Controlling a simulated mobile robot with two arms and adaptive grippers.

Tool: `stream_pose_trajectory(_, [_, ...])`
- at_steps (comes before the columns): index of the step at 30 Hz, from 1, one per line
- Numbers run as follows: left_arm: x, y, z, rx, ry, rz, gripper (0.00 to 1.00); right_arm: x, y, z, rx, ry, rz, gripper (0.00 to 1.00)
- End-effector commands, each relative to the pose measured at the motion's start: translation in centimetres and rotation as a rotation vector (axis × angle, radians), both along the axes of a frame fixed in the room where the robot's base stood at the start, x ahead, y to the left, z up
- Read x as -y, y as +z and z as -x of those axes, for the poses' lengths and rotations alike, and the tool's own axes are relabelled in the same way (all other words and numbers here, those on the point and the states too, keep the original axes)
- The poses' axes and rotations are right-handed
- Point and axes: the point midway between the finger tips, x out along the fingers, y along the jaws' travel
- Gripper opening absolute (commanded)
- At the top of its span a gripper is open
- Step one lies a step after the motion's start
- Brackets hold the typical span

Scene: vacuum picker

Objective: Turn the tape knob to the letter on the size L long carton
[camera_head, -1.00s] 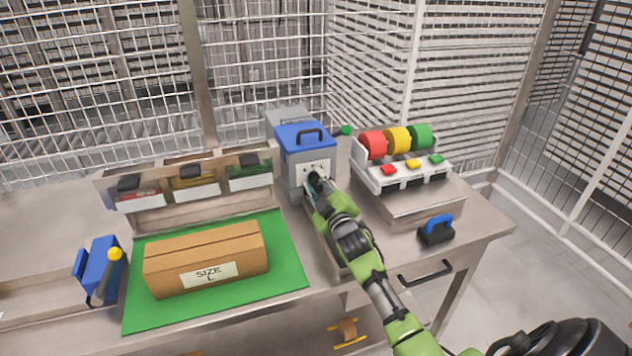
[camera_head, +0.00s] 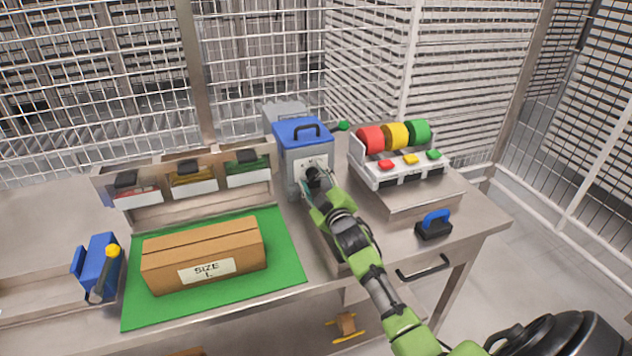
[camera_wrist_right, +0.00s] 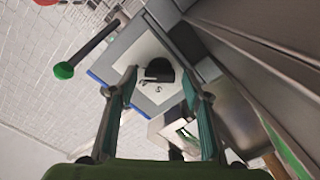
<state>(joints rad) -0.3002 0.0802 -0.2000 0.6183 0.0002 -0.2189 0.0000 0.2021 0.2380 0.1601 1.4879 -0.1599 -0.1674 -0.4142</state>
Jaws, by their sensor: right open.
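The long brown carton (camera_head: 205,248) lies on a green mat (camera_head: 278,268), with a white label reading SIZE L. The blue and grey tape machine (camera_head: 303,143) stands at the back middle, with a white plate on its front. The dark tape knob (camera_wrist_right: 158,70) sits on that plate in the right wrist view; a letter resembling S shows beside it, the others are hidden or too small. My right gripper (camera_head: 314,182) is open in front of the knob. In the wrist view its fingers (camera_wrist_right: 162,92) are apart on either side of the knob. My left gripper is not in view.
A dispenser (camera_head: 392,172) with red, yellow and green rolls stands right of the machine. A lever with a green ball (camera_head: 342,126) sticks out from the machine. Lidded bins (camera_head: 190,178) line the back left. A blue-handled tool (camera_head: 435,224) lies at the right edge.

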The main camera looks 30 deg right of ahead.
Motion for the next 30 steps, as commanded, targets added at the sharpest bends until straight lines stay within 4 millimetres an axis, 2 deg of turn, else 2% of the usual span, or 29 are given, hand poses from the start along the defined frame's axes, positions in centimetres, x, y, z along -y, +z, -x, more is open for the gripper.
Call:
stream_pose_trajectory(5, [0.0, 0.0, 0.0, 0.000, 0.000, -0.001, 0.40, -0.3, -0.1, 1.3, -0.001, 0.001, 0.001, 0.44])
stream_pose_trajectory(15, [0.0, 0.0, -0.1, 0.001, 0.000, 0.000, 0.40, -1.8, -0.1, 7.5, -0.003, 0.000, -0.001, 0.44])
stream_pose_trajectory(21, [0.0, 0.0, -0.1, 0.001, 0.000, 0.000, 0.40, -2.4, -0.2, 10.4, -0.003, -0.001, -0.001, 0.44])
stream_pose_trajectory(30, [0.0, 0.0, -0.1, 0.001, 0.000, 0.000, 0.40, -2.8, -0.1, 11.7, -0.002, -0.001, -0.001, 0.44])
